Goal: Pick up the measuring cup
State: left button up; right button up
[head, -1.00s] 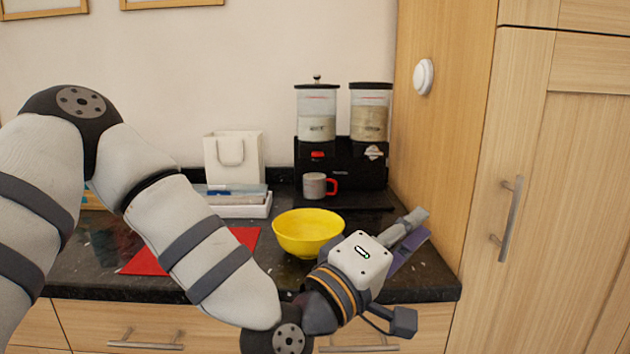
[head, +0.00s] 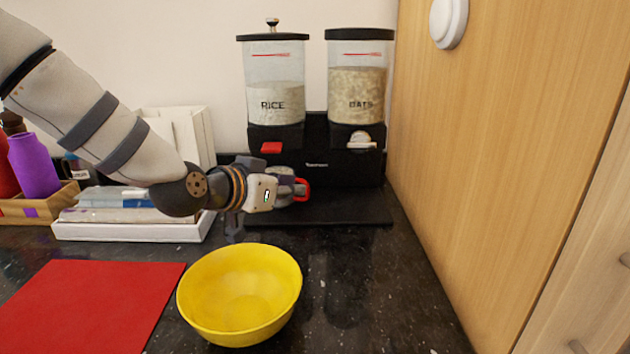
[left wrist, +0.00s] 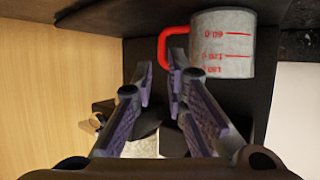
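The grey measuring cup (head: 284,173) with a red handle stands in front of the dispensers, mostly hidden behind my left gripper (head: 278,190) in the head view. In the left wrist view the cup (left wrist: 225,45) appears upside down at the top right, with red markings. Its red handle (left wrist: 164,46) is just beyond the fingertips. My left gripper (left wrist: 160,75) is open, with a gap between its purple-padded fingers. One finger overlaps the lower part of the handle in the picture; I cannot tell if they touch. My right gripper is not in view.
The black dispenser stand (head: 345,170) is behind the cup. A yellow bowl (head: 240,295) stands in front, with a red mat (head: 85,305) to its left. A white tray (head: 130,231) holds items. A wooden panel (head: 500,150) bounds the right side. The counter right of the bowl is bare.

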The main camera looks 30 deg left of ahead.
aim_at(308, 190)
pick_arm(q)
jog(key=shift+w+a+f, duration=0.15)
jog(key=shift+w+f, duration=0.1)
jog(key=shift+w, duration=0.15)
jog(key=x, duration=0.6)
jog(key=shift+s+f, duration=0.15)
jog(key=shift+f, duration=0.15)
jog(key=shift+s+r, duration=0.1)
jog(key=shift+c, duration=0.5)
grip_shut()
